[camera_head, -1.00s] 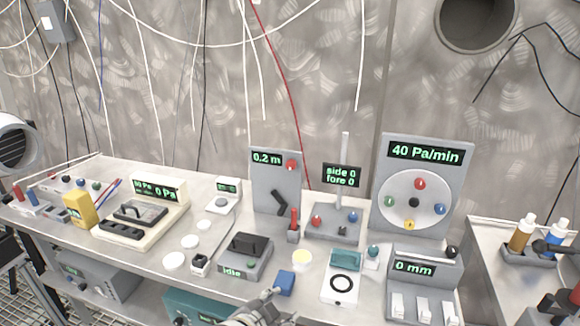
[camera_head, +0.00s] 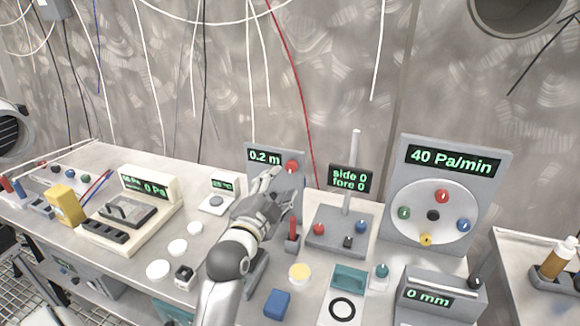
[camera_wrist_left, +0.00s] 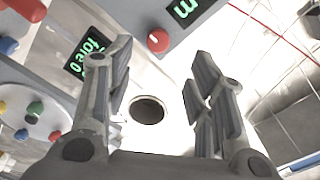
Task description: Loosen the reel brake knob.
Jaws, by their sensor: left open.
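The reel panel (camera_head: 262,158) is a grey upright plate with a green "0.2 m" readout, on the bench in the head view. The red brake knob (camera_head: 291,166) sits at its upper right. In the left wrist view, the red knob (camera_wrist_left: 158,40) shows a white mark, beside part of the readout. My left gripper (camera_head: 279,183) is in front of the panel, just below the knob in the head view, and hides the panel's lower part. In the left wrist view, the left gripper (camera_wrist_left: 162,52) is open and empty, with the knob between its fingertips in the picture; contact does not show.
A grey box with a post and "side 0 fore 0" display (camera_head: 350,178) stands right of my gripper. Further right is the "40 Pa/min" panel (camera_head: 447,200). A red lever (camera_head: 293,230) and blue cube (camera_head: 277,304) are close by. White wires (camera_head: 258,60) hang behind.

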